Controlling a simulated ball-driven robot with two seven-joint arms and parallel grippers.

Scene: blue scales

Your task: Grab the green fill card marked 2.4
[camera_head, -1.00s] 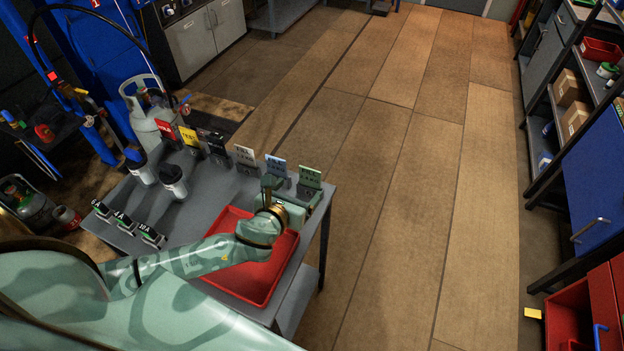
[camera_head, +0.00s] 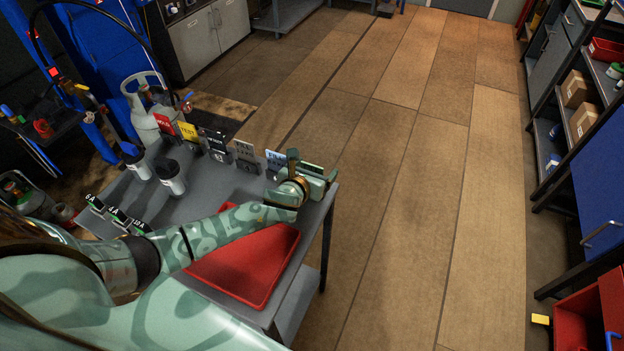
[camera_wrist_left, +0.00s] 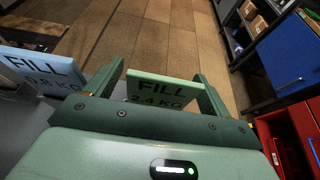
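The green fill card (camera_wrist_left: 160,93), marked FILL 2.4 KG, stands upright in the left wrist view. It lies between the two fingers of my left gripper (camera_wrist_left: 158,95), which are spread wide at its side edges. I cannot tell whether they touch it. In the head view my left gripper (camera_head: 312,170) is at the table's far right corner, at the end of the card row, and mostly hides the green card (camera_head: 313,168). My right gripper is not in view.
A light blue fill card (camera_wrist_left: 42,68) stands just left of the gripper. Grey, black, yellow (camera_head: 184,132) and red cards continue the row. A red tray (camera_head: 262,287) lies under my left arm. Black-and-white canisters (camera_head: 171,180) stand on the grey table (camera_head: 210,195).

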